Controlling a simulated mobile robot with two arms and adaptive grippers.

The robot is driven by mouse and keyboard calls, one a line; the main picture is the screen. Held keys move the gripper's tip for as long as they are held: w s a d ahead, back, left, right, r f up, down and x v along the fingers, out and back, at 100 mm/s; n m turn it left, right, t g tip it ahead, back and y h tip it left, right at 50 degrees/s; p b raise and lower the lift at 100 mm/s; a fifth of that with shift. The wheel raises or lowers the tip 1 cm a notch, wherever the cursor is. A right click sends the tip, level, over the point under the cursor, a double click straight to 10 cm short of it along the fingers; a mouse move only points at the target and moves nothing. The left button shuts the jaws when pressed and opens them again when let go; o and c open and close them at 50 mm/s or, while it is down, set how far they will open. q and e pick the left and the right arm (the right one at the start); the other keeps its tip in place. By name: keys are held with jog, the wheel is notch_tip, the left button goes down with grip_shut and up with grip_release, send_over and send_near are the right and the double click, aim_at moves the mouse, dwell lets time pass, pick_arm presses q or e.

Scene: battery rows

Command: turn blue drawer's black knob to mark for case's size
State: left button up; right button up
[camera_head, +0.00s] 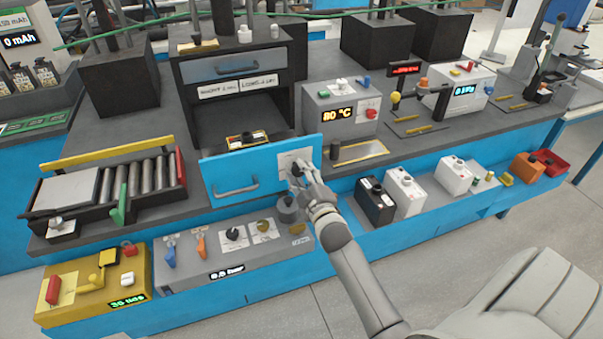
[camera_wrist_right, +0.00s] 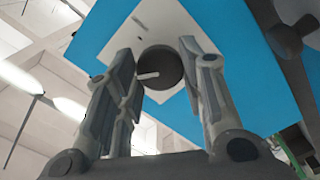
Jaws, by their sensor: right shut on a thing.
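The blue drawer (camera_head: 225,172) sticks out from the dark cabinet and has a curved handle on its front. A white plate with marks (camera_head: 286,160) is on the right part of that front; the marks are too small to read. The dark round knob (camera_wrist_right: 160,67) with a white pointer line sits on this plate in the right wrist view. My right gripper (camera_head: 298,172) is at the plate, its fingers on both sides of the knob and shut on it; it also shows in the right wrist view (camera_wrist_right: 157,60). My left gripper is in neither view.
Two white labels are on the cabinet front (camera_head: 220,70) above the drawer. A small dark tray with yellow parts (camera_head: 236,143) shows behind the drawer front. A grey box with an 80 °C display (camera_head: 318,107) stands right; a roller conveyor (camera_head: 60,225) stands left.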

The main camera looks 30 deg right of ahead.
jog(key=m+p, duration=0.1)
jog(key=m, duration=0.4)
jog(key=shift+m, duration=0.3)
jog(key=m+p, duration=0.1)
jog(key=m, duration=0.4)
jog(key=shift+f, duration=0.1)
jog(key=shift+m+p, duration=0.3)
jog(key=shift+m, duration=0.1)
jog(key=o, duration=1.1)
jog(key=shift+c, duration=0.2)
jog(key=v, duration=1.2)
